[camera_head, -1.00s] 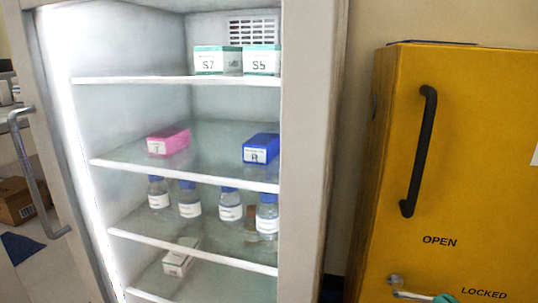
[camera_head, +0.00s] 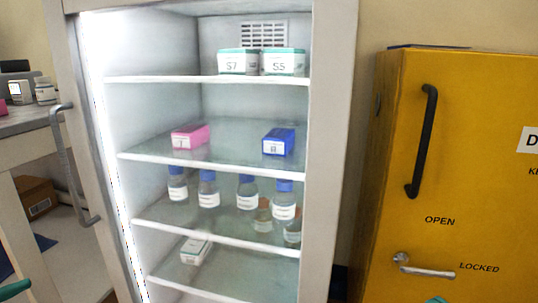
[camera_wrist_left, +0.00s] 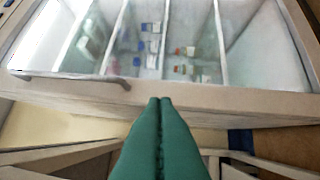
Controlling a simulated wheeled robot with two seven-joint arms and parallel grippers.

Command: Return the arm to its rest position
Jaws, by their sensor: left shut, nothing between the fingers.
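My left gripper (camera_head: 14,290) shows only as a green tip at the lower left edge of the head view. In the left wrist view its green fingers (camera_wrist_left: 159,101) are together with nothing between them, pointing toward the fridge and apart from its contents. A small green tip (camera_head: 437,300), seemingly my right gripper, shows at the bottom edge of the head view, below the lock lever of the yellow cabinet; most of it is out of frame. The rest of both arms is hidden.
A lit fridge (camera_head: 330,150) holds boxes and blue-capped bottles on shelves. Its long handle (camera_head: 70,165) is at the left. A yellow cabinet (camera_head: 470,130) with a black handle (camera_head: 422,140) and a metal lever (camera_head: 427,272) stands right. A bench (camera_head: 30,122) is at the left.

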